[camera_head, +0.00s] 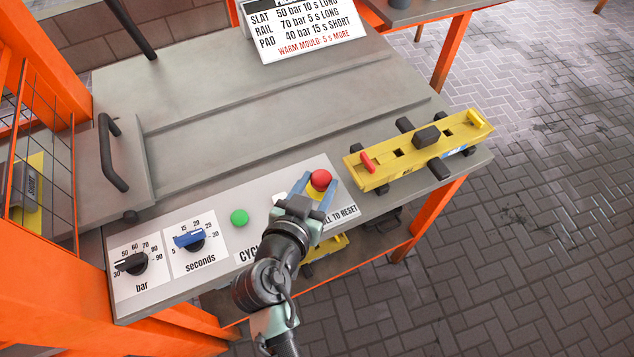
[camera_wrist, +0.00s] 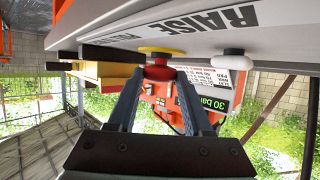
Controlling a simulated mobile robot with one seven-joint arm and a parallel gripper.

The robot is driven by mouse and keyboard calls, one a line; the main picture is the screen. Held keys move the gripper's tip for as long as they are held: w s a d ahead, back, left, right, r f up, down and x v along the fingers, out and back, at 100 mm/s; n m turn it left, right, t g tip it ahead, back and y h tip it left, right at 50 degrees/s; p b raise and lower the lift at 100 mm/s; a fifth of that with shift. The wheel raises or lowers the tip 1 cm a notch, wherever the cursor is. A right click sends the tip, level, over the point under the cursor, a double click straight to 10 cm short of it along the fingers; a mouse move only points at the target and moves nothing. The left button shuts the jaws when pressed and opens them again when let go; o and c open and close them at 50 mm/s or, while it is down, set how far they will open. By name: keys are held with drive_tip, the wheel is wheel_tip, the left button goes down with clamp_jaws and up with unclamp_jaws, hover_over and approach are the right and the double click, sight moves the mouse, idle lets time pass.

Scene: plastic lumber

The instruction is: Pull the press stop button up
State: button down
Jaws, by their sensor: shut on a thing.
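The red press stop button (camera_head: 321,178) is a round mushroom head on the front panel of the press, near the right end of its label strip. In the wrist view the red head (camera_wrist: 158,73) shows in front of its yellow collar (camera_wrist: 160,50). My gripper (camera_head: 317,184) reaches it from the front, with one finger on each side. In the wrist view my gripper's fingertips (camera_wrist: 159,76) are closed on the sides of the red head. The label "PULL TO RESET" (camera_head: 338,214) is partly hidden by my gripper.
A green button (camera_head: 239,217), a blue seconds knob (camera_head: 189,240) and a black bar knob (camera_head: 131,263) lie left on the panel. A yellow bar-shaped piece (camera_head: 405,158) with red and black parts lies close on the right. A white button (camera_wrist: 230,53) sits beside the "RAISE" label.

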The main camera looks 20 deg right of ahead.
drive_tip(key=shift+r, duration=0.75)
drive_tip(key=shift+c, duration=1.5)
unclamp_jaws()
drive_tip(key=v, duration=1.3)
